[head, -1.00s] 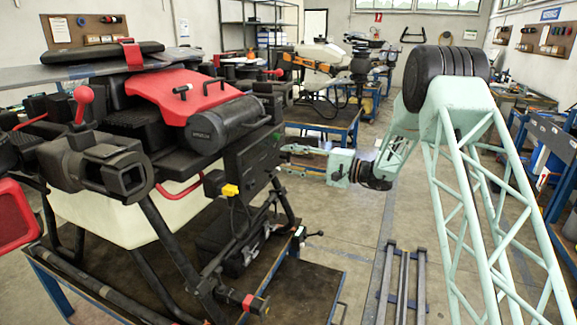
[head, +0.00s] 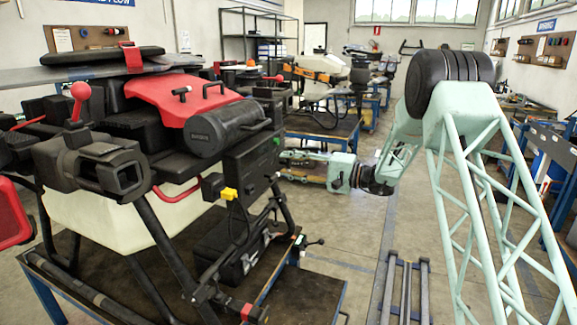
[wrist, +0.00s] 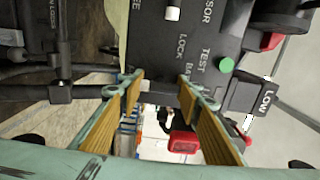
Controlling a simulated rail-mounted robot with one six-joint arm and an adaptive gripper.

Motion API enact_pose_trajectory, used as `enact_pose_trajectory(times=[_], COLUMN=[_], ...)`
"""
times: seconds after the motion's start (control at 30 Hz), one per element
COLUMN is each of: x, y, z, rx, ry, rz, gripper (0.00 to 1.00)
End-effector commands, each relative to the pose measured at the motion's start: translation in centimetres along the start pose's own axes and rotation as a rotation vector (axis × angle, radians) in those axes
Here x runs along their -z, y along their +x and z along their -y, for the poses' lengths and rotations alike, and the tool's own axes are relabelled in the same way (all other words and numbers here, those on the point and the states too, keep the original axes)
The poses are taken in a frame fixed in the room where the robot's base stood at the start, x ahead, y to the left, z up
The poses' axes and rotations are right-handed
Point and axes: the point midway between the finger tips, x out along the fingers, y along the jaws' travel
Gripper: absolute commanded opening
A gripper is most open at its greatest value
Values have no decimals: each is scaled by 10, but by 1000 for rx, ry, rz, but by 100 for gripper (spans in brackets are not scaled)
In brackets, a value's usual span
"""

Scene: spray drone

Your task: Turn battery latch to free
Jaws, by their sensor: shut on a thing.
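The spray drone (head: 200,90) stands at the left in the head view, with a red cover and a dark control box (head: 252,160) on its near right side. My gripper (head: 287,158) reaches this box from the right. In the wrist view my gripper (wrist: 160,82) has its two yellow-padded fingers at the box's edge, below the word LOCK. The fingers are shut on a dark part between their tips, which appears to be the battery latch (wrist: 160,88). Its shape and angle are mostly hidden in the dark. The box panel (wrist: 150,45) also carries the words TEST and SENSOR.
A green button (wrist: 227,65) and a black block marked LOW (wrist: 255,95) are close right of the fingers. A red part (wrist: 184,140) shows beyond the gap. A dark pipe (wrist: 60,90) lies at the left.

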Motion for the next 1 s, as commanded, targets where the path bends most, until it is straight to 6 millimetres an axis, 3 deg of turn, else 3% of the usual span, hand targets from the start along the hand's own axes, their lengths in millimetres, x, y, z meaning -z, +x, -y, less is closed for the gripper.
enact_pose_trajectory(times=[0.03,0.07,0.2,0.67,1.0], x=[0,0,0,0,1], y=[0,0,0,-4,-36], z=[0,0,0,0,0], rx=[-1,-1,0,0,0], ry=[0,0,0,0,0], rz=[0,0,0,-1,-3], gripper=[21,33,45,45,45])
